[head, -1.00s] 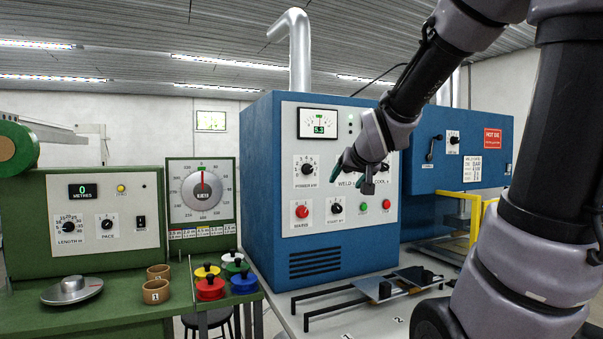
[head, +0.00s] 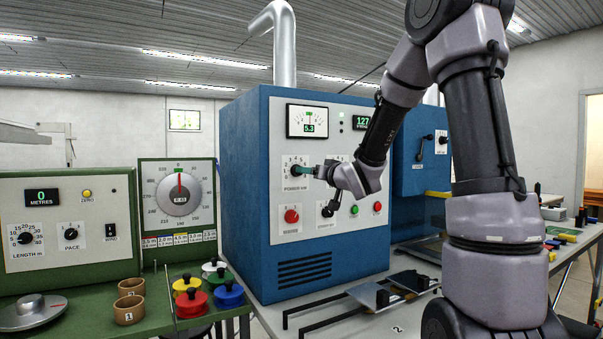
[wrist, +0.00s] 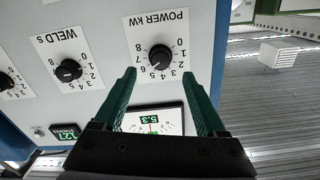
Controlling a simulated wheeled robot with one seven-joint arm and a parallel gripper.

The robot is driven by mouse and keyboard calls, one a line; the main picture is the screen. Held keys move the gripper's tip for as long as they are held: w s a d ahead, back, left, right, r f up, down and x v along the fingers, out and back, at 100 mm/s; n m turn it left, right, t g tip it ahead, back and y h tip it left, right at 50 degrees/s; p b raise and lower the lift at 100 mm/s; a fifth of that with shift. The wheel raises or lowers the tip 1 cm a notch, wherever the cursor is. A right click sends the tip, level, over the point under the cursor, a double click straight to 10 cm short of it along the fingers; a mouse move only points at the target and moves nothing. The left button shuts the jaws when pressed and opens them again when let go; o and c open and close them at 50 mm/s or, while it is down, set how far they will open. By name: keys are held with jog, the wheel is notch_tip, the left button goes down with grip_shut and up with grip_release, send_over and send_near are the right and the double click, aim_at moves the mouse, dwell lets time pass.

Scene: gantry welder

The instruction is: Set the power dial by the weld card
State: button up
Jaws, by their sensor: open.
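The black power dial (wrist: 161,57) sits on its white "POWER kW" plate on the welder's front panel, and it also shows in the head view (head: 296,169). In the wrist view my gripper (wrist: 160,75) is open, its two green fingertips on either side of the dial's lower part. I cannot tell whether they touch it. The dial's pointer is too small to read surely. The meter on the panel reads 5.3 (head: 308,126). The weld card is not visible now; my arm covers part of the machine to the right.
The weld-time dial (wrist: 68,70) is beside the power dial. Below are a red button (head: 291,216) and a green button (head: 355,210). A bench with black rails and plates (head: 390,290) stands in front. A green bench with coloured spools (head: 191,303) is at left.

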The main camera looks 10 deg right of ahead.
jog(key=x, duration=0.6)
jog(key=shift+w, duration=0.15)
jog(key=shift+c, duration=0.3)
grip_shut()
jog(key=shift+n, duration=0.4)
jog(key=n, duration=1.1)
